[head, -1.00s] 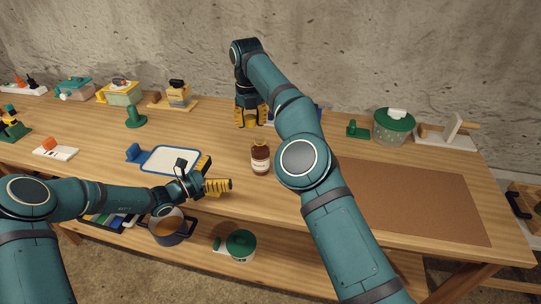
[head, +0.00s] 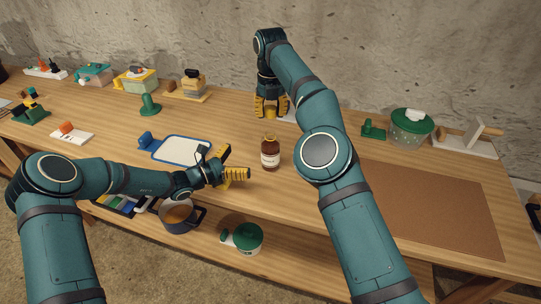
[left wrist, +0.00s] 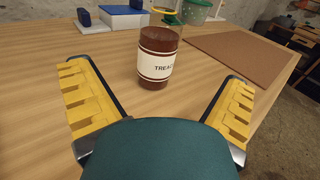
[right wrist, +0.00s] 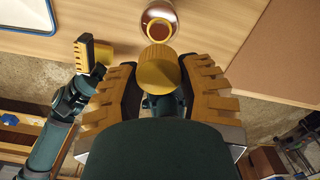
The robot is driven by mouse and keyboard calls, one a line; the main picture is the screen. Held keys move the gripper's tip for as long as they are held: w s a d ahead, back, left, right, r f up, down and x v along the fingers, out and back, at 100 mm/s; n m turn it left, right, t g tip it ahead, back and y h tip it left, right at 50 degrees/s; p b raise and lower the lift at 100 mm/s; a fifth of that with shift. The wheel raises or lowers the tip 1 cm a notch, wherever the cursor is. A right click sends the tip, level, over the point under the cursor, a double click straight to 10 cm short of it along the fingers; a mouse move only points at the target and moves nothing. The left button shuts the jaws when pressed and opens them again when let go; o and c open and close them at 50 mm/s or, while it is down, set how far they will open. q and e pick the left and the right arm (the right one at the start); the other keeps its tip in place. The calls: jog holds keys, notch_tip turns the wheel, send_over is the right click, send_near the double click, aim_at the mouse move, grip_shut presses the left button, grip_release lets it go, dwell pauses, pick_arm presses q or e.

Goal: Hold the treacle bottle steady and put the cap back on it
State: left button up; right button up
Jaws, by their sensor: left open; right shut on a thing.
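The treacle bottle (head: 270,154) is brown with a pale label and stands upright and uncapped on the bench. It also shows in the left wrist view (left wrist: 158,58), ahead of and between the spread fingers. My left gripper (head: 240,174) is open and empty, just left of the bottle and apart from it. My right gripper (head: 271,105) is shut on the yellow cap (right wrist: 158,69), behind the bottle in the head view. In the right wrist view the bottle's open mouth (right wrist: 158,30) lies beyond the cap, and the two look apart.
A blue-rimmed white board (head: 182,149) lies left of the bottle. A brown mat (head: 435,207) covers the bench's right side. A green-lidded tub (head: 411,130) stands at the back right. A pot (head: 180,217) and a green-lidded container (head: 245,237) are on the lower shelf.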

aim_at(270, 146)
pick_arm(q)
jog(key=x, duration=1.1)
jog(key=shift+w+d, duration=0.15)
jog(key=shift+d, duration=0.05)
jog(key=c, duration=1.4)
